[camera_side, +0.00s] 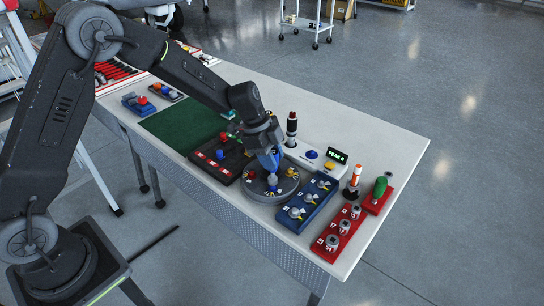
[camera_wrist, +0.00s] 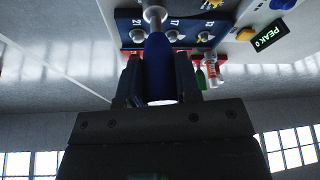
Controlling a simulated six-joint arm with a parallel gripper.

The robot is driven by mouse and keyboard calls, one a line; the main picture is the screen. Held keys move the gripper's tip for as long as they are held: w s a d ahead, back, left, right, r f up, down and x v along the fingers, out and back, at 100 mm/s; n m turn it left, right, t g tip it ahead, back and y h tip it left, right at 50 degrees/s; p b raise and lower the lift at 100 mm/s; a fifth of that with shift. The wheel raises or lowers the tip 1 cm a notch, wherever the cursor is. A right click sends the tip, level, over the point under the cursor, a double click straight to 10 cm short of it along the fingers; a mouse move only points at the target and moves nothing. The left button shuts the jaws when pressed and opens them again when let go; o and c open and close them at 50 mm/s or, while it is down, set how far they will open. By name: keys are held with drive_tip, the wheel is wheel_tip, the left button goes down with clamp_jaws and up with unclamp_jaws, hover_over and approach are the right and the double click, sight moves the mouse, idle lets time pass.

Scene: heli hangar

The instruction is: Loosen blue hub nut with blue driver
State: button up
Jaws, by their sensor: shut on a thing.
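My gripper (camera_side: 268,148) is shut on the blue driver (camera_side: 271,161) and holds it over the round grey hub (camera_side: 262,196). In the wrist view the blue driver handle (camera_wrist: 160,66) lies between the two fingers of my gripper (camera_wrist: 159,80), with its metal shaft pointing away from me. The blue hub nut (camera_side: 272,180) is on the near part of the hub, just under the driver. I cannot tell whether the driver's tip touches the nut. A red nut (camera_side: 252,175) and a yellow nut (camera_side: 290,172) also sit on the hub.
A blue socket block (camera_side: 308,200) and a red socket block (camera_side: 338,234) stand right of the hub. A box with a "PEAK 0" display (camera_side: 337,156) is behind them. A dark tray (camera_side: 219,160) and green mat (camera_side: 180,122) lie left.

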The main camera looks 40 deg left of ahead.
drive_tip(key=shift+f, duration=1.05)
idle(0.6)
drive_tip(key=o, duration=0.7)
drive_tip(key=shift+o, duration=0.2)
drive_tip(key=shift+d+r+y, duration=0.1)
drive_tip(key=shift+y, duration=0.2)
drive_tip(key=shift+r+g+y, duration=0.15)
drive_tip(key=shift+g+y, duration=0.45)
drive_tip(key=shift+y, duration=1.3)
drive_tip(key=c, duration=0.8)
